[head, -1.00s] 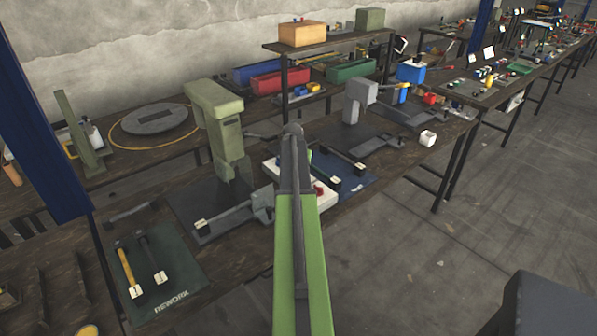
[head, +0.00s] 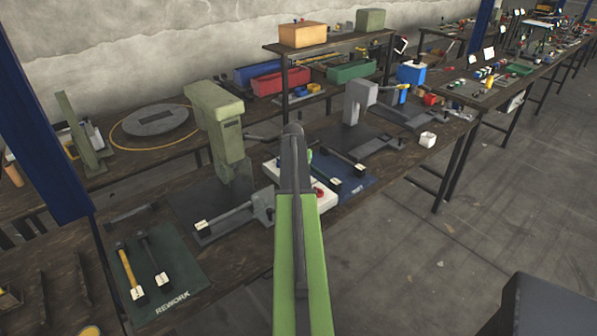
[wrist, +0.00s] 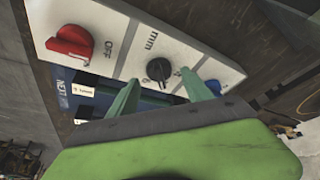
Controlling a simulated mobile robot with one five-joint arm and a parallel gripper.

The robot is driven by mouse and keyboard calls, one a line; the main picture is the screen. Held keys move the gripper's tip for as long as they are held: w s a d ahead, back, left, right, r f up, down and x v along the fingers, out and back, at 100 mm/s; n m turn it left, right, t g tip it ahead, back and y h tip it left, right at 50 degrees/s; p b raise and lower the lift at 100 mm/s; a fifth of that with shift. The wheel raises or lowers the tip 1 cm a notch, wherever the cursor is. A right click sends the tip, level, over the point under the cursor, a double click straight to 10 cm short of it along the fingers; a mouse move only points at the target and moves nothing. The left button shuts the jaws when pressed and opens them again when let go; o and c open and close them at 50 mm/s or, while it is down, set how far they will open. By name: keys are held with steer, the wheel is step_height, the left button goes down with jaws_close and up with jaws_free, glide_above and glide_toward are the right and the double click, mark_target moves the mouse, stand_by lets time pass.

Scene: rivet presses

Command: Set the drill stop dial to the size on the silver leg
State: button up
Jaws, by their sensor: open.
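In the wrist view the black dial (wrist: 159,70) sits on a white panel (wrist: 196,62) beside "mm" lettering. The green fingers of my gripper (wrist: 161,92) are open and empty, just below the dial, one to each side of it. I cannot tell whether they touch the panel. The dial's setting is unreadable. In the head view my arm partly hides the white control box (head: 327,203). A grey leg with a white tag (head: 228,217) lies at the green press, and may be the silver leg. Its tag is too small to read.
A red switch (wrist: 70,43) marked OFF is on the same panel, left of the dial. A blue mat (head: 350,187) holds dark tagged legs. A dark REWORK mat (head: 185,270) holds a yellow and a dark tagged leg. A green press (head: 220,125) stands behind.

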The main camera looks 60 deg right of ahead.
steer(key=w+p+v, duration=0.1)
steer(key=p+v, duration=0.4)
steer(key=v, duration=0.1)
steer(key=shift+s+r, duration=0.3)
steer(key=shift+s, duration=0.2)
steer(key=shift+a, duration=0.15)
steer(key=shift+s, duration=0.1)
